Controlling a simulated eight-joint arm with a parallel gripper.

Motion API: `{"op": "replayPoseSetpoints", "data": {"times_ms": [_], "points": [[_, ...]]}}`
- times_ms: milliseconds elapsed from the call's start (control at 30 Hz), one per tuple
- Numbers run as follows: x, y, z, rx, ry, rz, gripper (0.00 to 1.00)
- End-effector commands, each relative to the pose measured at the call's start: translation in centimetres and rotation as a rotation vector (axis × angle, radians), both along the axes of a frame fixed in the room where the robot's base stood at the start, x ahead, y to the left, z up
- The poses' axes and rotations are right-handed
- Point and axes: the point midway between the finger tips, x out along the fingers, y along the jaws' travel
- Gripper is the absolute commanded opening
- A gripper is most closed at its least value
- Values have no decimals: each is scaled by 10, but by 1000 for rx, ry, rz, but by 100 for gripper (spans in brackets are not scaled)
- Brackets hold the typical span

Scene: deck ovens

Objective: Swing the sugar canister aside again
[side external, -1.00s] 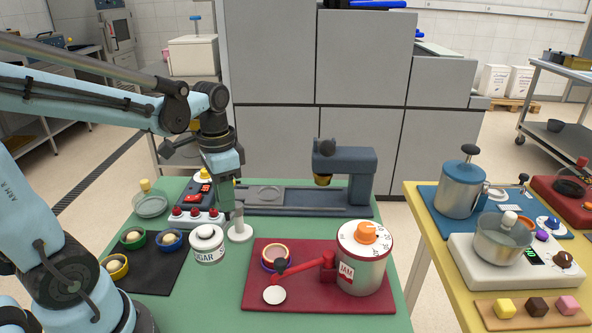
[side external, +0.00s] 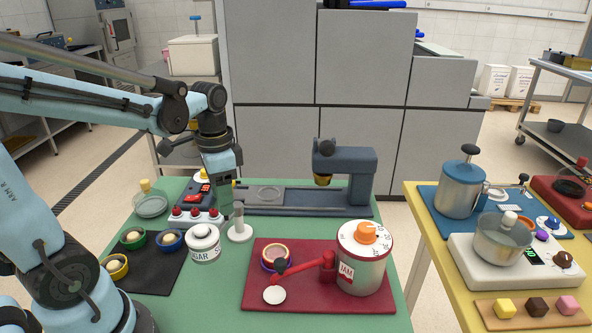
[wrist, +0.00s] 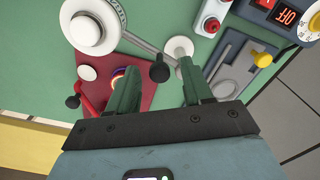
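The white sugar canister (side external: 203,246) stands on the green table, left of a white post on a round base (side external: 240,233). In the wrist view the canister (wrist: 92,30) is at top left, and a grey bar (wrist: 135,42) runs from it toward the post (wrist: 178,46). A black knob (wrist: 159,72) shows near the bar's post end. My gripper (side external: 227,212) is low beside the post, right of the canister. In the wrist view its green fingers (wrist: 157,68) are apart, with the knob between them. I cannot tell whether either finger touches the knob.
A red board with the jam canister (side external: 360,268) and its red arm lies to the right. A black mat (side external: 150,275) with small bowls is at left. A panel with red buttons (side external: 196,216) is close behind the canister. Bare green table lies in front.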

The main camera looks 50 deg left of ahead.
Motion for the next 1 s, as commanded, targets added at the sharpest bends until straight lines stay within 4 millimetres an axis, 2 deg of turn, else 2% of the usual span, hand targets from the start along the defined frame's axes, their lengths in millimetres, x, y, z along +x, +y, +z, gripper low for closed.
{"op": "replayPoseSetpoints", "data": {"times_ms": [233, 367, 1000], "points": [[0, 0, 2, 0, -1, 0, 50], [1, 0, 11, -1, -1, 0, 50], [0, 0, 105, 0, 0, 0, 50]]}}
